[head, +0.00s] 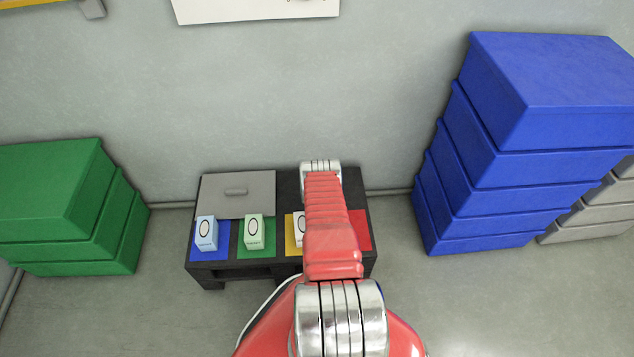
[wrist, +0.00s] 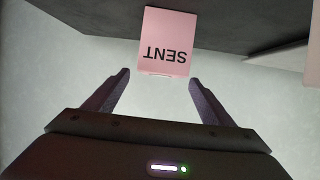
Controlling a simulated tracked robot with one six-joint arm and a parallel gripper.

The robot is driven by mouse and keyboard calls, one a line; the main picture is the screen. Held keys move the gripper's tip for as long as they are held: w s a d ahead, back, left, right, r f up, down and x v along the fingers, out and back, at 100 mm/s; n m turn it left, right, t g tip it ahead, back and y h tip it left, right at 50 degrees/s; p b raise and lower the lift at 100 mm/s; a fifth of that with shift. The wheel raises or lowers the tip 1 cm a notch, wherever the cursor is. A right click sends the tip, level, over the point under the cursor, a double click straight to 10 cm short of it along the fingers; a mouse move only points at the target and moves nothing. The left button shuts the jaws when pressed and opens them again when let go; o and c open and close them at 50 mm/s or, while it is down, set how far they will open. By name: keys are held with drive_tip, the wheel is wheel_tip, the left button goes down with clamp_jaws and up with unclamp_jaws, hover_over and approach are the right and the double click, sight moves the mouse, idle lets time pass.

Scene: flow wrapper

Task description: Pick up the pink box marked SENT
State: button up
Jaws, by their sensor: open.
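The pink box (wrist: 167,35) marked SENT shows at the top middle of the wrist view, with its lettering upside down there. It stands against a dark surface (wrist: 95,20). My gripper (wrist: 159,79) is open and empty. Its two fingers point towards the box, with the box's near end just beyond and between the tips; they look apart from it. In the head view I cannot see the pink box or the gripper's fingers; my red arm covers that part of the dark table (head: 288,190).
On the table are a light blue box (head: 206,233) on a blue mat, a light green box (head: 254,233) on a green mat, a partly hidden white box (head: 299,229), and a grey handled panel (head: 240,207). Green bins (head: 60,200) stand left, blue bins (head: 500,190) right.

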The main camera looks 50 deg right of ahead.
drive_tip(key=shift+w+d+f, duration=0.1)
drive_tip(key=shift+x, duration=2.4)
drive_tip(key=shift+c, duration=0.7)
drive_tip(key=c, duration=1.1)
